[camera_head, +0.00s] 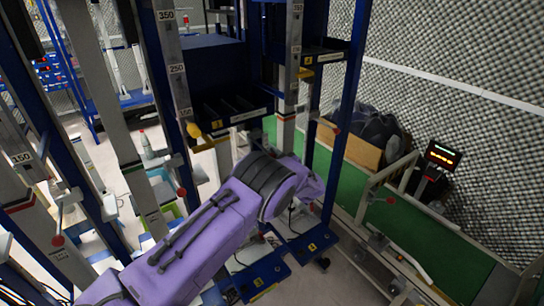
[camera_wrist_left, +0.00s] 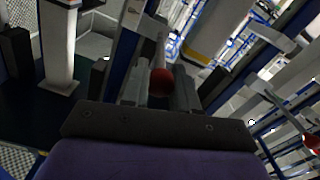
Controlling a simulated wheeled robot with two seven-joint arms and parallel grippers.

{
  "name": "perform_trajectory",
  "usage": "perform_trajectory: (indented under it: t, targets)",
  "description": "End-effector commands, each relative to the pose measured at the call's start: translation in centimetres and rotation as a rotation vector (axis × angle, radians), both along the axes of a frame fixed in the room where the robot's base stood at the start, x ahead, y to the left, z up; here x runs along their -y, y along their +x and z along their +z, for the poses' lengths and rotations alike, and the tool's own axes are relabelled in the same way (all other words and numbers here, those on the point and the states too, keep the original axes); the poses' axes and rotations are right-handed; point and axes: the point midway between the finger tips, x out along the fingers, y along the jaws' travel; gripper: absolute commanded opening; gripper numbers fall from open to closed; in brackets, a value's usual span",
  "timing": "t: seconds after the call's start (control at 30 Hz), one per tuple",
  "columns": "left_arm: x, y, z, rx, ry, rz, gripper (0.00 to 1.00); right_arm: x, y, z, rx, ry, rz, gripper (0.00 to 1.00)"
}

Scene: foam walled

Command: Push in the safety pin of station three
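My left arm, in purple, reaches from the bottom left into the middle of the head view. Its gripper is hidden there behind the wrist. In the left wrist view my left gripper (camera_wrist_left: 161,88) has its two grey fingers on either side of a red ball knob (camera_wrist_left: 161,82). A pale rod runs up behind the knob. I cannot tell whether the fingers touch the knob. In the head view, red ball knobs show on the left post (camera_head: 182,192), by the blue post (camera_head: 335,131) and at the far left (camera_head: 58,241). My right gripper is not in view.
Blue and grey posts stand close around my arm. A green conveyor (camera_head: 445,240) with a lit display (camera_head: 441,156) lies at the right, beside a textured foam wall (camera_head: 450,90).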

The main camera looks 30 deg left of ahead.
Motion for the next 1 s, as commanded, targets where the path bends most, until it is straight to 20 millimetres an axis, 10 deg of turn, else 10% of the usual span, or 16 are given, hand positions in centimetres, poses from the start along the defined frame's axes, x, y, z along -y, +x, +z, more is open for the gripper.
perform_trajectory:
  t: [0.4,0.83,0.9,1.0]
  targets:
    - [-6.8,2.3,-0.5,0.005,-0.001,0.002,0.00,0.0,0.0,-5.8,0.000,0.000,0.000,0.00]
    - [-8.3,2.6,0.3,0.003,0.002,0.000,0.00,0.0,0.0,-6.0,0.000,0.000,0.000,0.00]
    - [-8.4,2.5,0.3,0.003,0.003,0.001,0.45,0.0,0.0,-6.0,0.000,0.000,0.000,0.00]
    - [-8.4,2.5,0.2,0.002,0.002,0.001,0.54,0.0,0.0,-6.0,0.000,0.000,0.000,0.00]
